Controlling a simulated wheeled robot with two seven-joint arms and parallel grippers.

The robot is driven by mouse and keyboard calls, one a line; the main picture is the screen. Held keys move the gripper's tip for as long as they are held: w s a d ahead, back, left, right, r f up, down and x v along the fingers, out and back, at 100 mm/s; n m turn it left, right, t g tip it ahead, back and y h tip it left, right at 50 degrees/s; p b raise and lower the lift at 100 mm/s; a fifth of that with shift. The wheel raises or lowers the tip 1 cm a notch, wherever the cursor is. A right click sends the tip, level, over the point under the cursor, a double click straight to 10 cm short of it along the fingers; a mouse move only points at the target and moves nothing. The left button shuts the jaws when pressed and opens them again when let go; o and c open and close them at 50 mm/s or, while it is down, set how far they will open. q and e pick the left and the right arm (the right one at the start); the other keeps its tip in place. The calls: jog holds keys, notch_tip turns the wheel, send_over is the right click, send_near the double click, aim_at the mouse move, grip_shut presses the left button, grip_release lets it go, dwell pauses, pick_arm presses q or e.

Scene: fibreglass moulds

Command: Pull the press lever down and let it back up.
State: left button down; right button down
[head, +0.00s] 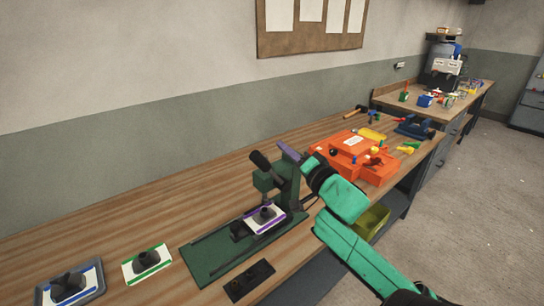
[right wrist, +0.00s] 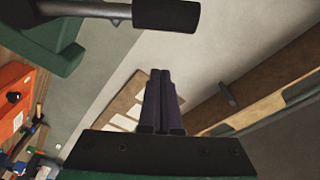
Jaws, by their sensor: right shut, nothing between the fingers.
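The green press (head: 288,185) stands on the wooden bench, its base plate reaching toward the front left. Its lever has a black handle (head: 262,162) that points up and to the left, above the press head. In the right wrist view the handle (right wrist: 166,14) and its grey rod cross the top, beyond my fingertips. My right gripper (head: 282,146) is at the upper right of the handle, its purple fingers together and empty. The closed fingers show in the right wrist view (right wrist: 161,73), with a visible gap to the handle. My left gripper is not in view.
A purple-edged plate (head: 250,224) with a dark part sits at the press. Green-edged (head: 133,275) and blue-edged (head: 88,293) plates lie at the front left. A black block (head: 250,281) lies before the press. An orange case (head: 335,150) stands behind my right arm.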

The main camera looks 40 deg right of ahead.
aim_at(269, 171)
jog(key=a, duration=0.1)
jog(key=w+a+f, duration=0.1)
jog(key=a+f+p, duration=0.1)
jog(key=shift+w, duration=0.35)
jog(key=shift+w, duration=0.1)
jog(key=shift+f, duration=0.1)
